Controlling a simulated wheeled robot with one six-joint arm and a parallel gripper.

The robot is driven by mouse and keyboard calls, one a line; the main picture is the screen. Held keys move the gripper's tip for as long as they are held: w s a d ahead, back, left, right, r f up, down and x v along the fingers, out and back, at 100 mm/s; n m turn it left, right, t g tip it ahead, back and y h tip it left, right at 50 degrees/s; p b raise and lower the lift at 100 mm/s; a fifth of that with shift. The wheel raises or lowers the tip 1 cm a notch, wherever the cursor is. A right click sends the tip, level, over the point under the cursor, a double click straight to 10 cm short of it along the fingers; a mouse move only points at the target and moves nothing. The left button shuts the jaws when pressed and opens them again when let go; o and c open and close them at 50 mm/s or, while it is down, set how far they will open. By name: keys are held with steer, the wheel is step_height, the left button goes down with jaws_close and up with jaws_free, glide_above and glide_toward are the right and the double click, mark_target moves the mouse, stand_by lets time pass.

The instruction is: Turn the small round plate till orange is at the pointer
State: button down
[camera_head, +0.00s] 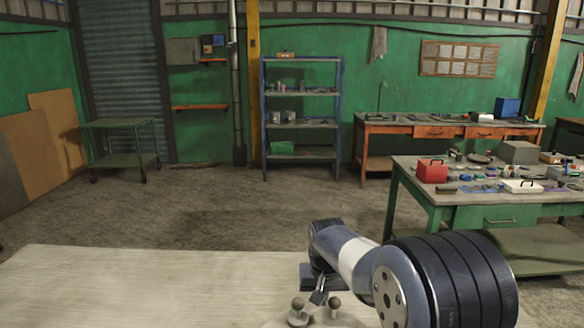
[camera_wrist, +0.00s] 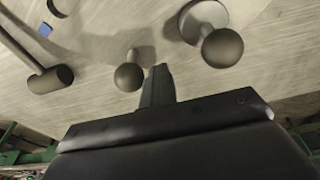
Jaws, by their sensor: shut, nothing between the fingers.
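My gripper (camera_head: 319,298) is low over the pale bench top (camera_head: 120,290) in the head view. In the wrist view its fingers (camera_wrist: 159,70) are shut and empty. A dark ball knob (camera_wrist: 129,77) on a short stem is just left of the fingertips. A second ball knob (camera_wrist: 222,47) stands by a round grey base to the right. Both also show in the head view, the left knob (camera_head: 297,304) and right knob (camera_head: 335,302) on either side of the gripper. A pale rounded surface lies under them, cut off by the frame. I cannot make out orange or a pointer.
In the head view, a cluttered green workbench (camera_head: 460,210) stands at right. The bench top at left is clear.

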mark_target(337, 299)
steer(key=shift+d, duration=0.3)
steer(key=shift+s+d, duration=0.25)
steer(key=shift+d, duration=0.65)
steer(key=shift+s+d, duration=0.35)
steer(key=shift+d, duration=0.3)
steer(key=shift+w+a, duration=0.1)
steer(key=shift+a, duration=0.1)
steer(key=shift+w+a+r, duration=0.1)
steer(key=shift+w+a, duration=0.05)
steer(key=shift+a, duration=0.15)
step_height(337, 299, up, 9)
steer(key=p, duration=0.7)
steer(key=shift+f, duration=0.2)
